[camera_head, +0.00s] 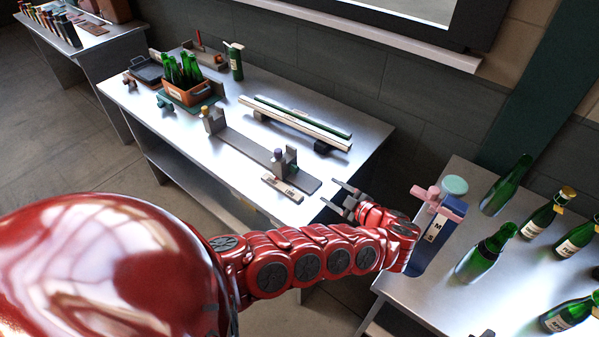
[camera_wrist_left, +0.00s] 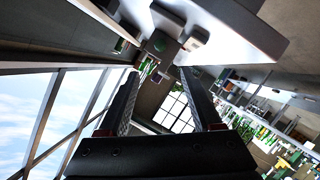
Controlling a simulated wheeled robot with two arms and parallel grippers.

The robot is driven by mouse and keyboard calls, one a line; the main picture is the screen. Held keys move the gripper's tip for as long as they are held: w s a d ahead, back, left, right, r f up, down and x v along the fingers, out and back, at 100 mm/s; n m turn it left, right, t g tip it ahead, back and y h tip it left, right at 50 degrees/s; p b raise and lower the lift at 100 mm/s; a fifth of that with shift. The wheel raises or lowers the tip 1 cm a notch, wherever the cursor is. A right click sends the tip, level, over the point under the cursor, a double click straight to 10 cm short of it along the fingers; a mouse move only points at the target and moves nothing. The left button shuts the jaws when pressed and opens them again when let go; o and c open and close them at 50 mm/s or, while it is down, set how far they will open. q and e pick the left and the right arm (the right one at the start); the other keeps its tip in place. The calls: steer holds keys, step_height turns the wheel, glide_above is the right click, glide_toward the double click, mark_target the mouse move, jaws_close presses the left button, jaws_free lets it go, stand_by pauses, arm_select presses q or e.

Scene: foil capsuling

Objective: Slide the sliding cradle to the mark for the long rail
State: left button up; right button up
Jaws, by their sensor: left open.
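The grey cradle block with a purple knob and a green part (camera_head: 286,162) stands near the right end of a dark flat track (camera_head: 245,148) on the metal table. A second grey block (camera_head: 212,120) stands at the track's left end. A small pale strip with markings (camera_head: 282,188) lies in front of the cradle; its marks are too small to read. The long rail (camera_head: 300,124) lies behind the track on dark supports. My left gripper (camera_head: 331,193) is open and empty, right of the cradle and apart from it. Its fingers also show in the left wrist view (camera_wrist_left: 158,85).
An orange crate (camera_head: 190,95) with green bottles stands at the table's back left. On the right table (camera_head: 415,295) are a blue and pink device (camera_head: 436,220) and several green bottles. A gap separates the tables.

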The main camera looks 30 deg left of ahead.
mark_target(297, 171)
arm_select(q)
steer(key=x, duration=1.7)
steer(key=shift+c, duration=0.3)
jaws_close()
stand_by(0.6)
